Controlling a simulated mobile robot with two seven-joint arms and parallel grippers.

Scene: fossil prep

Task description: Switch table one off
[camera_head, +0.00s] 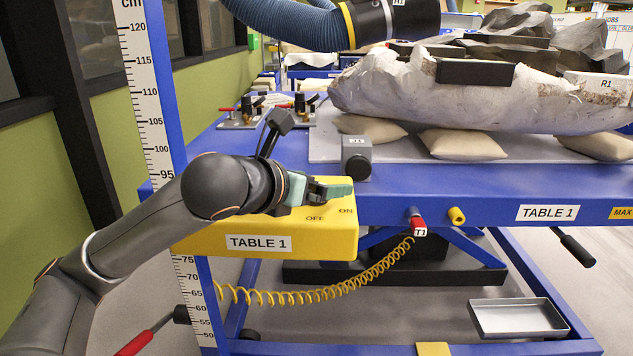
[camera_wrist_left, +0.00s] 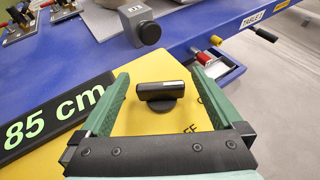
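The yellow TABLE 1 control box (camera_head: 330,236) is fixed at the near left corner of the blue table. Its top carries the words OFF and ON. In the left wrist view a black rotary knob (camera_wrist_left: 166,93) stands on the box's yellow top (camera_wrist_left: 140,121), its bar lying roughly crosswise. My left gripper (camera_head: 338,190) is over the box top and hides the knob in the head view. In the wrist view its green fingers (camera_wrist_left: 160,76) are open, one on each side of the knob, with gaps visible. My right gripper is not in view.
The blue table (camera_head: 450,208) carries a large plaster-jacketed fossil (camera_head: 450,100) on sandbags. A grey block (camera_head: 356,158) sits close behind the box. A red T1 plug (camera_head: 418,226) with a coiled yellow hose (camera_head: 340,290) hangs at the table edge. A height scale (camera_head: 150,90) stands left.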

